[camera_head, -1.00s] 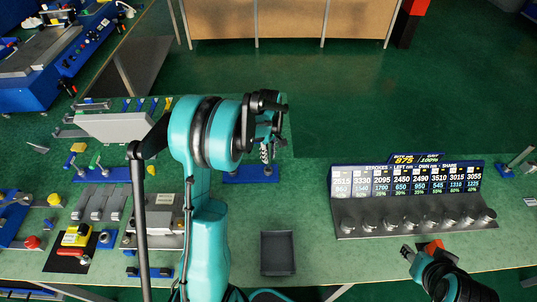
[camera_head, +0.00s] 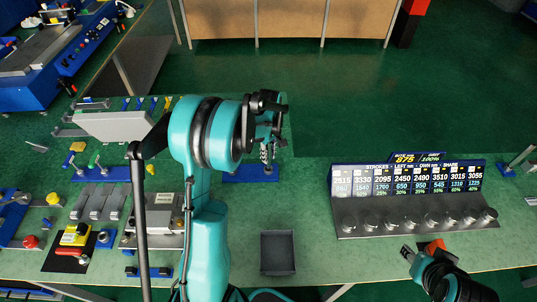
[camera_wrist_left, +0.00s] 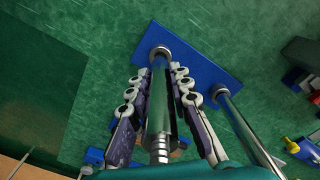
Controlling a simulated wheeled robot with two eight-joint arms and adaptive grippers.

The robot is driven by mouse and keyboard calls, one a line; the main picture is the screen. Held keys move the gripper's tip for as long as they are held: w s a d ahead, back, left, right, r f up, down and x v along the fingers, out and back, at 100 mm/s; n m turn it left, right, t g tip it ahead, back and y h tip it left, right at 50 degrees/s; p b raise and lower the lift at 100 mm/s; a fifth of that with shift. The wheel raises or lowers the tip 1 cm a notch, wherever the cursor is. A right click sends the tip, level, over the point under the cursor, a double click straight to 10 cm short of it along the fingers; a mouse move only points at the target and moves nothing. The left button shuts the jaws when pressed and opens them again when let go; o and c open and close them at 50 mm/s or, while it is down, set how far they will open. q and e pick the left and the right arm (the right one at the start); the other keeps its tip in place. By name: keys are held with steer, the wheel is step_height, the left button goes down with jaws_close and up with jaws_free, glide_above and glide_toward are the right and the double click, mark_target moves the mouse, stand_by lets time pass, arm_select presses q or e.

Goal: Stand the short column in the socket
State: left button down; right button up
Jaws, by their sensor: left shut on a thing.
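The short column (camera_wrist_left: 159,112) is a silver metal cylinder between the fingers of my left gripper (camera_wrist_left: 158,80) in the left wrist view. The gripper is shut on it. The column's far end meets a ring-shaped socket (camera_wrist_left: 160,50) on a blue plate (camera_wrist_left: 200,55); I cannot tell how deep it sits. In the head view my left gripper (camera_head: 268,142) is over the blue plate (camera_head: 238,176), and my own arm hides much of the column. My right gripper (camera_head: 408,254) is low on the right, and its jaws are too small to read.
A taller-looking silver rod (camera_wrist_left: 238,118) stands on the same plate, right of the column. A grey tray (camera_head: 278,254) lies on the green bench. A display panel with several knobs (camera_head: 410,200) is at the right. An orange-red block (camera_head: 436,246) is near my right gripper.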

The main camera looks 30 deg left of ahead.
arm_select(q)
steer(key=shift+f+b, duration=0.8)
steer(key=shift+f, duration=0.25)
steer(key=c, duration=1.3)
jaws_free()
step_height(320, 180, up, 12)
steer(key=shift+r, duration=0.1)
steer(key=shift+d, duration=0.1)
